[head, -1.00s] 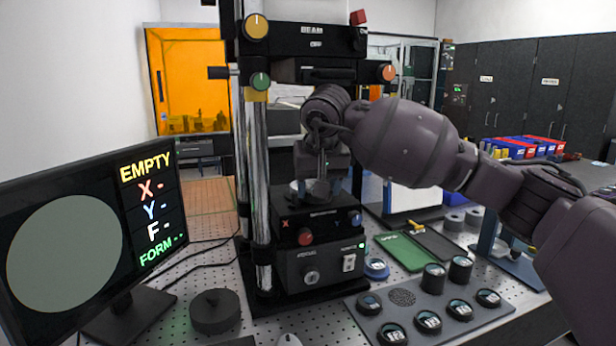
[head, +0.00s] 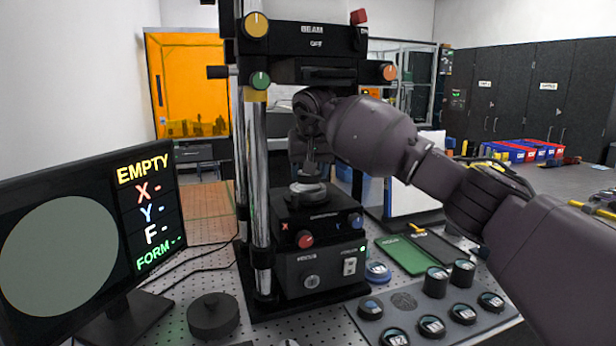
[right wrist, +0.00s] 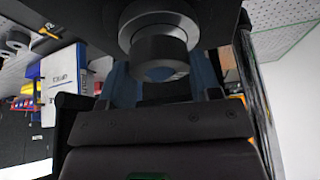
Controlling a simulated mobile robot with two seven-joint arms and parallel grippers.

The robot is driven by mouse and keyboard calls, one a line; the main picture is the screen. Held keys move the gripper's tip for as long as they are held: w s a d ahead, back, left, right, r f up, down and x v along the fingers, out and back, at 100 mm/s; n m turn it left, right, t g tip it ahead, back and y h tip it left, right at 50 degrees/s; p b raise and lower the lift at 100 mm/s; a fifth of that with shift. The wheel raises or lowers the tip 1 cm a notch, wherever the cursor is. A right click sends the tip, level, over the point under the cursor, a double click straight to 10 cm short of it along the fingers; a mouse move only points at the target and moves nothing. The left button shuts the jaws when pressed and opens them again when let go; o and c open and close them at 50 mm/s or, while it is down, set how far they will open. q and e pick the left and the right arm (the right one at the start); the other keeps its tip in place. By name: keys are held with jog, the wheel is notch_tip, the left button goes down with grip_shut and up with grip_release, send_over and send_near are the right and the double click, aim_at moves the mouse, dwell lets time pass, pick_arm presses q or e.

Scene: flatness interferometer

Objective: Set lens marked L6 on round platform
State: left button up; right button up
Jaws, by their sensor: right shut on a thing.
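My right gripper (head: 310,172) reaches down over the round platform (head: 308,197) of the interferometer. It is shut on a small dark round piece, which I take to be the lens; its mark cannot be read. In the right wrist view the dark round lens (right wrist: 160,52) is in front of the gripper, close to a grey round part. The lens is at the platform; whether it touches it I cannot tell. My left gripper is not in view.
A grey tray (head: 410,326) at front right holds several marked lenses and a dotted round spot. The chrome column (head: 256,170) stands left of the platform. The monitor (head: 80,250) reads EMPTY. A dark round weight (head: 214,314) and green mat (head: 401,255) lie nearby.

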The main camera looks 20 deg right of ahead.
jog(key=shift+w+f, duration=0.15)
jog(key=shift+w, duration=0.4)
jog(key=shift+w+d+f, duration=0.1)
jog(key=shift+w+f, duration=0.1)
jog(key=shift+f, duration=0.05)
jog(key=shift+s+f, duration=0.1)
jog(key=shift+f, duration=0.35)
jog(key=o, duration=0.9)
jog(key=shift+f, duration=0.1)
jog(key=shift+o, duration=0.2)
